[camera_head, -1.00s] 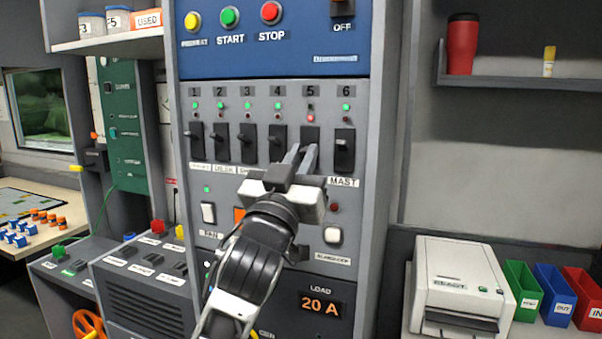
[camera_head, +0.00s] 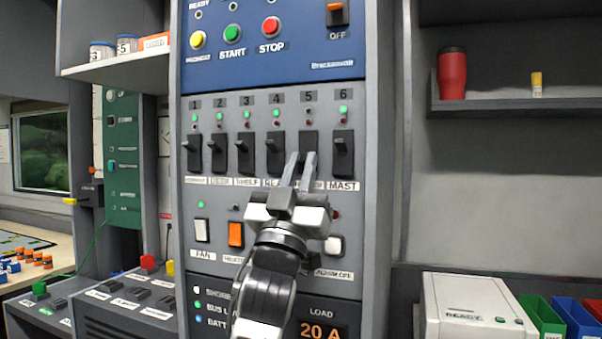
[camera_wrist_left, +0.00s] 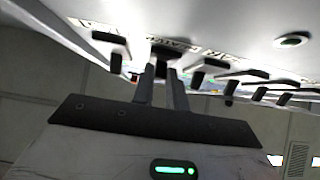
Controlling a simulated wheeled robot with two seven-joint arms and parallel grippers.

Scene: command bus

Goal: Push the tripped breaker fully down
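The breaker panel (camera_head: 267,222) has a row of black breakers numbered 1 to 6. Breaker 5 (camera_head: 308,141) is partly hidden behind my fingers, and its lever position cannot be made out. Its two small lamps look dark, while the other breakers show green lamps. My left gripper (camera_head: 301,158) is at the lower part of breaker 5, fingers pointing up with a narrow gap between them. In the left wrist view, the fingers (camera_wrist_left: 162,75) reach a dark breaker part; contact cannot be told. My right gripper is not in view.
Breaker 4 (camera_head: 275,152) and breaker 6 (camera_head: 343,155) stand close on either side. Below are a white FAN switch (camera_head: 202,230) and an orange switch (camera_head: 236,234). Above are the START button (camera_head: 232,33) and STOP button (camera_head: 271,27). A shelf with a red cup (camera_head: 452,75) is at right.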

